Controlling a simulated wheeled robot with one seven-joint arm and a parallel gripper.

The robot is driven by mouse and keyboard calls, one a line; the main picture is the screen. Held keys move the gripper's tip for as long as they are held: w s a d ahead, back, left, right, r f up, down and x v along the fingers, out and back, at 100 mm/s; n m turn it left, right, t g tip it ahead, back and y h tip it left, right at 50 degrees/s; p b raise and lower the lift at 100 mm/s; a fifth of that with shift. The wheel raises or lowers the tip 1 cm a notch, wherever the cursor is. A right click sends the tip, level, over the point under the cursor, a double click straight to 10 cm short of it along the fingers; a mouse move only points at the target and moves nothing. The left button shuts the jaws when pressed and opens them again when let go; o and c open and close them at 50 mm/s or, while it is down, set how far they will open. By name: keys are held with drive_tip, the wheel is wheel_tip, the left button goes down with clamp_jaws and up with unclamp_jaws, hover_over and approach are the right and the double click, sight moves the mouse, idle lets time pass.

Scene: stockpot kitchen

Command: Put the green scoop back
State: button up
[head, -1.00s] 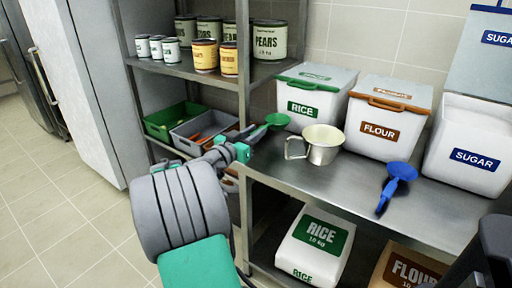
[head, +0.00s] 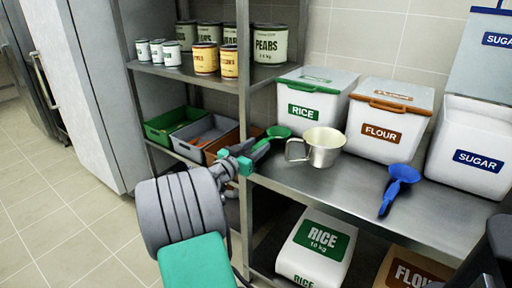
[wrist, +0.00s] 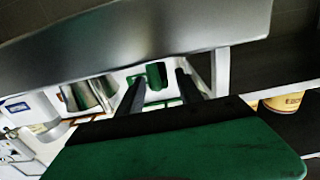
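The green scoop (head: 277,132) is at the left end of the steel counter, in front of the rice bin (head: 308,94). Its bowl points away from me and its handle runs back to my gripper (head: 249,158). The exact contact is hard to see, and I cannot tell whether the scoop touches the counter (head: 345,185).
A metal pitcher (head: 322,148) stands just right of the scoop. The flour bin (head: 388,120), sugar bin (head: 470,150) and blue scoop (head: 399,184) are farther right. A shelf post (head: 244,75) rises close to my gripper. A green tray (head: 170,124) and grey tray (head: 203,130) sit on the left shelf.

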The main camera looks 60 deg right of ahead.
drive_tip(key=shift+r, duration=0.1)
drive_tip(key=shift+a+r+p, duration=0.1)
drive_tip(key=shift+r+p, duration=0.1)
drive_tip(key=shift+p, duration=0.15)
drive_tip(key=w+a, duration=0.2)
drive_tip(key=a, duration=1)
drive_tip(key=w+a+f+n+t+y, duration=0.35)
drive_tip(key=w+a+f+y, duration=0.2)
drive_tip(key=a, duration=0.35)
drive_tip(key=w+a+f+n+t+y, duration=0.2)
drive_tip(key=w+a+f+n+y, duration=0.3)
drive_tip(key=a, duration=0.4)
drive_tip(key=s+a+f+n+y, duration=0.1)
drive_tip(key=s+a+n+y, duration=0.1)
drive_tip(key=a, duration=0.6)
drive_tip(key=s+a+f+n+y, duration=0.1)
drive_tip(key=s+a+n+y, duration=0.1)
drive_tip(key=a+n, duration=0.3)
drive_tip(key=s+a+f+n+y, duration=0.1)
drive_tip(key=s+a+n+y, duration=0.2)
drive_tip(key=a, duration=0.9)
drive_tip(key=shift+f+n, duration=0.3)
drive_tip(key=shift+n, duration=0.35)
drive_tip(key=shift+s+g, duration=0.1)
drive_tip(key=shift+g, duration=0.15)
